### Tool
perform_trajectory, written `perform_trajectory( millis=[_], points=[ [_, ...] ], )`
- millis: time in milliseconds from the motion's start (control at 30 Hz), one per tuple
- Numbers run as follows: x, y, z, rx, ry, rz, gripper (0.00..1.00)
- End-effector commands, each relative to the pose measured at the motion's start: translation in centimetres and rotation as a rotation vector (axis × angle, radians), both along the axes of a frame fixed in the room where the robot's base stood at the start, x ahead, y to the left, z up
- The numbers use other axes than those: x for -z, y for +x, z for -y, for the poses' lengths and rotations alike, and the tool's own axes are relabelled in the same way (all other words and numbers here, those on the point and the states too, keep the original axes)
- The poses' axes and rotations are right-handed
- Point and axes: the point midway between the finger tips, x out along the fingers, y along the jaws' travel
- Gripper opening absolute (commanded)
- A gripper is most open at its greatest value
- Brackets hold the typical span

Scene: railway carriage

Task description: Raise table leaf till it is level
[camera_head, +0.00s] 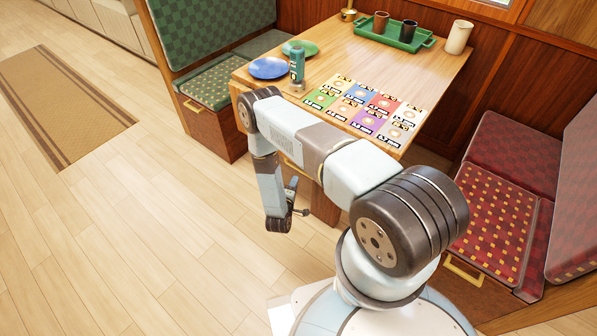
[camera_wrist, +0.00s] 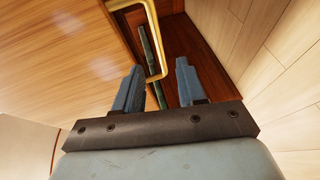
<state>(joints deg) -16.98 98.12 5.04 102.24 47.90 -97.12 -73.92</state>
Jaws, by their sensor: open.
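The wooden table (camera_head: 340,75) stands against the wall in the head view, its top flat. In the wrist view a broad glossy wooden panel, seemingly the table leaf (camera_wrist: 70,60), fills the left side. A brass loop handle (camera_wrist: 157,40) stands out at its edge. My gripper (camera_wrist: 158,80) is open and empty, its two grey-blue fingers pointing toward the handle; the handle's lower end shows near and between the fingertips. Whether they touch is unclear. In the head view my gripper (camera_head: 292,192) is low beside the near table edge, and my arm hides most of the leaf.
Green seat (camera_head: 210,87) and red seat (camera_head: 490,220) flank the table. The floor at left is clear except for a rug (camera_head: 60,100).

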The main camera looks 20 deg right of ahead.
Motion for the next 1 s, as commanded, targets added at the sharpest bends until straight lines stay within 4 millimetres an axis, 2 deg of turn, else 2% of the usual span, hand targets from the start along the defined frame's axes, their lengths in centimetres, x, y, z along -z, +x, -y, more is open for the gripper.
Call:
perform_trajectory(
  millis=[300, 500, 700, 1000],
  points=[
    [1.0, 4.8, 3.2, 0.005, 0.001, 0.001, 0.40],
    [1.5, 7.1, 4.5, 0.004, 0.001, 0.000, 0.40],
    [1.8, 8.2, 5.2, 0.003, 0.002, -0.002, 0.40],
    [1.8, 8.4, 5.2, 0.002, 0.002, -0.002, 0.40]
  ],
)
